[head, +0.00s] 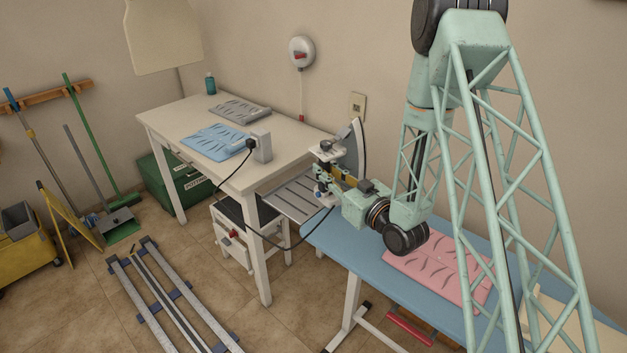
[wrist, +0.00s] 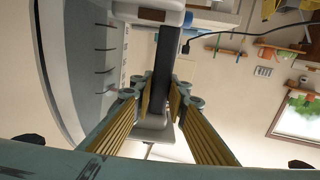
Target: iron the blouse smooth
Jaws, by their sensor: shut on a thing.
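A pink blouse (head: 440,265) lies flat on the blue ironing board (head: 345,245), with dark crease marks across it. My lattice arm crosses in front of its right side. My gripper (head: 328,174) is at the board's far left end, apart from the blouse. It is shut on the iron (head: 357,150), whose grey soleplate stands upright and faces right. In the wrist view the yellow-padded fingers (wrist: 161,98) close on both sides of the iron's dark handle (wrist: 162,78). The iron is at the slatted metal rest (head: 292,197); I cannot tell whether they touch.
A black cord (head: 247,228) loops from the block on the white table (head: 178,112) towards the iron. Creased blue (head: 213,142) and grey (head: 240,111) garments lie on that table. Floor rails (head: 170,295) run at the lower left. A cream cloth (head: 550,318) lies at the right.

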